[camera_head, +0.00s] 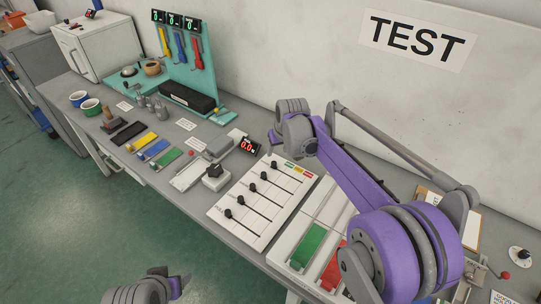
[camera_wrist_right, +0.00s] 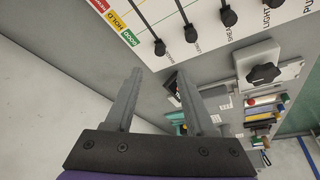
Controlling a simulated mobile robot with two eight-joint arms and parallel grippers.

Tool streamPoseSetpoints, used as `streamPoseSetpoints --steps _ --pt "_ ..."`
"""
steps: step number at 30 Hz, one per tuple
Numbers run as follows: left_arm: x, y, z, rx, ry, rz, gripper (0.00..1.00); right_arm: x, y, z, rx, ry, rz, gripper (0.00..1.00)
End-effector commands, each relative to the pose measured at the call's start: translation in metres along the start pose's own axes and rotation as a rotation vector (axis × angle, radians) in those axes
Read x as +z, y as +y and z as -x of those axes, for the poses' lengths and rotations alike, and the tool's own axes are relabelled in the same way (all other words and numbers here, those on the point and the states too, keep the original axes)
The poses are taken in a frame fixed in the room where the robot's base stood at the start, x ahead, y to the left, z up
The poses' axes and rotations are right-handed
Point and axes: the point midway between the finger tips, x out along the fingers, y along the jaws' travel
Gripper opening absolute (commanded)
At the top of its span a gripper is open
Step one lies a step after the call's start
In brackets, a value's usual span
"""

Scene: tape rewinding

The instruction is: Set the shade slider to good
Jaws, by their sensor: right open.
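The white slider panel (camera_head: 222,204) lies on the bench with several black knobs, each at the left end of its track. A coloured strip (camera_head: 299,170) of green, yellow and red is on its far edge. In the right wrist view the strip reads GOOD (camera_wrist_right: 130,38) in green and HOLD in yellow beside the nearest knob (camera_wrist_right: 160,47).
A red display (camera_head: 249,145) and a block with a black knob (camera_head: 215,177) stand left of the panel. Green (camera_head: 308,243) and red (camera_head: 332,268) strips lie to its right. My right arm covers the right side of the bench.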

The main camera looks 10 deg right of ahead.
Motion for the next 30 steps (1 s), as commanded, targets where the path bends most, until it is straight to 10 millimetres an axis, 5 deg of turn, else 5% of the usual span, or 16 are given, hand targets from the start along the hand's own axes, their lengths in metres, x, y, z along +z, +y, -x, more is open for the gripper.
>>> streamPoseSetpoints --steps 15,28,30 --pt "-0.001 0.0 0.001 0.0 0.001 0.0 0.64 0.0 0.0 -0.087 0.001 0.0 0.0 0.55" --pt "-0.001 0.0 0.001 0.0 0.001 0.0 0.64 0.001 0.0 -0.098 0.0 0.0 0.0 0.55" --pt "-0.001 0.0 0.001 0.0 0.001 0.0 0.64 0.001 0.0 -0.098 0.0 0.0 0.0 0.44"
